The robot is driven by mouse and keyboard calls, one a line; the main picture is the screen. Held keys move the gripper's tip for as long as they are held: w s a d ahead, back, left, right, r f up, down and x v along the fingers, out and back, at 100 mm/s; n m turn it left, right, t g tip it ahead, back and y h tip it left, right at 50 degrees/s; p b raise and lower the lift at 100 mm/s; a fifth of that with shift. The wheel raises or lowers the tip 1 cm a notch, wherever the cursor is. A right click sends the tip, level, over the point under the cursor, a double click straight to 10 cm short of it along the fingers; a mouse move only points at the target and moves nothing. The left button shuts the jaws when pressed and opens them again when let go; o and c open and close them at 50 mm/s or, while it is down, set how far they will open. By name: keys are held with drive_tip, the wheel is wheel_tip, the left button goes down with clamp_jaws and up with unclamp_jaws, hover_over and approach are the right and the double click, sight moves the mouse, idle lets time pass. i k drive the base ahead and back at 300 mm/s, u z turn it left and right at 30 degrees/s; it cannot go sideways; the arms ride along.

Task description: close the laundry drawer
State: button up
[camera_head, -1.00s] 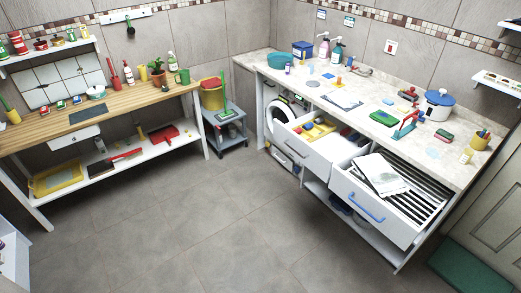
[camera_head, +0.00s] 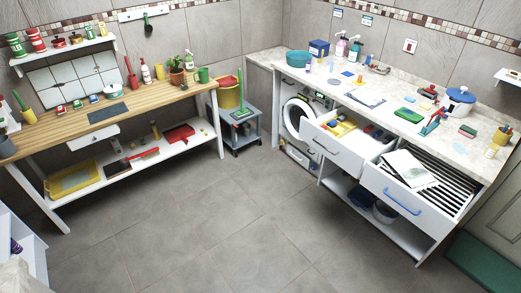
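Two white drawers stand open under the marble-topped counter on the right. The right drawer (camera_head: 385,190) has a blue handle, a black-and-white striped inside and white sheets or cloths (camera_head: 408,169) lying in it, partly over its front edge. The left drawer (camera_head: 325,143) has a grey handle and holds yellow, red and blue items. I cannot tell from any label which is the laundry drawer. My gripper is not in view.
The grey tiled floor (camera_head: 200,215) is clear between the counter (camera_head: 395,100) and the wooden workbench (camera_head: 110,115). A grey cart (camera_head: 247,128) stands in the corner. A green mat (camera_head: 484,262) lies at the right, a white shelf unit (camera_head: 22,240) at the left.

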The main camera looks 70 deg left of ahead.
sight(352, 152)
drive_tip(key=u, duration=0.95)
drive_tip(key=i, duration=1.65)
drive_tip(key=u, duration=3.7)
drive_tip(key=i, duration=0.65)
drive_tip(key=u, duration=0.1)
